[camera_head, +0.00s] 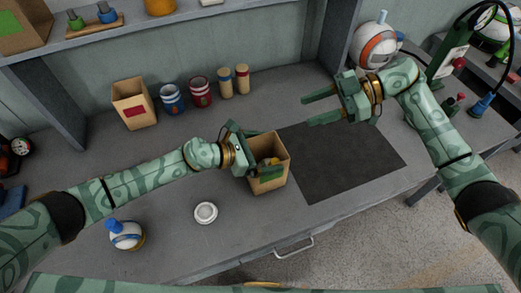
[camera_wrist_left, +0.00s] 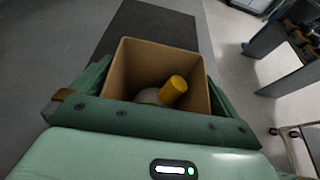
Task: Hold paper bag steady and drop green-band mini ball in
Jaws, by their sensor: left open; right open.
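In the left wrist view the bag (camera_wrist_left: 125,68) sits between the fingers, with a whitish round thing (camera_wrist_left: 148,96) and a yellow cylindrical piece (camera_wrist_left: 174,88) inside. My right gripper (camera_head: 306,110) is open and empty above the dark mat. I cannot make out a green band on what lies in the bag, as much of it is hidden.
The dark mat (camera_head: 345,165) is bare right of the bag. A red-label bag (camera_head: 133,103), jars (camera_head: 200,92) and wooden cylinders (camera_head: 242,78) stand behind.

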